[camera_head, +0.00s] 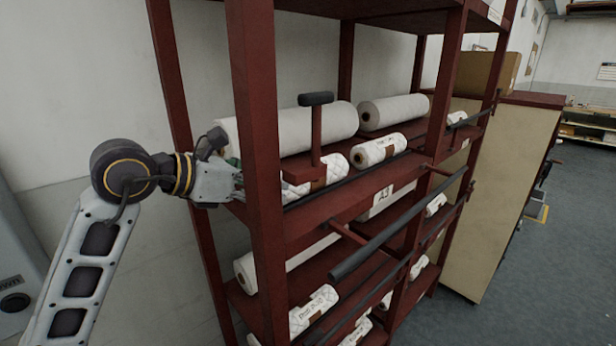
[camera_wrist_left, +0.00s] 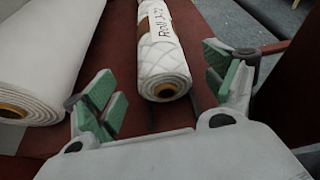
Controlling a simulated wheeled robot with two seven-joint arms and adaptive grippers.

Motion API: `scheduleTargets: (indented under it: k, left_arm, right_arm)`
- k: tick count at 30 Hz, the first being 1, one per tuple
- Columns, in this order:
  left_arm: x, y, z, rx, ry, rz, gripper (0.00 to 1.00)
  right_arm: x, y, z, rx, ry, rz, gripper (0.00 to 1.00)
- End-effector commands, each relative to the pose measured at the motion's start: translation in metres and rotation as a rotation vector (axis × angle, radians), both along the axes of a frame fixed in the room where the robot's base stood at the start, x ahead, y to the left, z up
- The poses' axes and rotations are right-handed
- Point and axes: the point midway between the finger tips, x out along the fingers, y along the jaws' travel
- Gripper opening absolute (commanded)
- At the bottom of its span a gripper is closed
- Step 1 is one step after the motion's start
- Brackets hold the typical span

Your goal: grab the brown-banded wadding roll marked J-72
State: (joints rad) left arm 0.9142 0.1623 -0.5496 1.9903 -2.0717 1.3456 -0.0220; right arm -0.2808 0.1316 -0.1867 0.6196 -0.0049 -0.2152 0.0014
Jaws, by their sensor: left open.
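The wadding roll marked J-72 (camera_wrist_left: 163,62) lies on the red shelf in the left wrist view. It is white and quilted, with a brown band and a white label at its far part; its near end shows a brown core. My left gripper (camera_wrist_left: 166,80) is open, with green-padded fingers on either side of the roll's near end and no visible grip on it. In the head view my left gripper (camera_head: 238,184) is at the rack's left end, partly behind the front post. The roll there seems to be the small one (camera_head: 338,170) partly hidden by a red bracket. My right gripper is out of view.
A large plain white roll (camera_wrist_left: 45,50) lies close left of it in the wrist view. The red rack post (camera_head: 257,140) and the black-topped bracket (camera_head: 316,135) stand in front of the shelf. Another small banded roll (camera_head: 378,150) lies farther along. A dark bar (camera_head: 395,228) juts out below.

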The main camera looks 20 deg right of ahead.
Motion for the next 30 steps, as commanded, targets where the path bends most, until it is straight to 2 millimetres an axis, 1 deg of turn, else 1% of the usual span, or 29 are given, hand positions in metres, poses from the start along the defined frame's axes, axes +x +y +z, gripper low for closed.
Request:
scheduleTargets:
  k: [3, 6, 20, 23, 30]
  left_arm:
    - [0.002, -0.008, 0.001, 0.0, 0.001, -0.002, 0.85]
    - [0.004, -0.011, 0.0, 0.0, -0.001, 0.0, 0.85]
    - [0.005, -0.014, -0.001, 0.001, 0.0, 0.0, 0.85]
    - [0.007, -0.019, -0.004, 0.0, 0.002, -0.001, 0.85]
    - [0.014, -0.041, -0.012, -0.001, 0.002, -0.002, 0.85]
  right_arm:
    - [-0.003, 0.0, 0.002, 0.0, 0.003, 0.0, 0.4]
    - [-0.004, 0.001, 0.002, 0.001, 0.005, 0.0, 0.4]
    - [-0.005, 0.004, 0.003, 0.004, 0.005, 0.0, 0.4]
    - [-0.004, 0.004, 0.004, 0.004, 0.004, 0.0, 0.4]
    - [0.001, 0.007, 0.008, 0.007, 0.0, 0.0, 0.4]
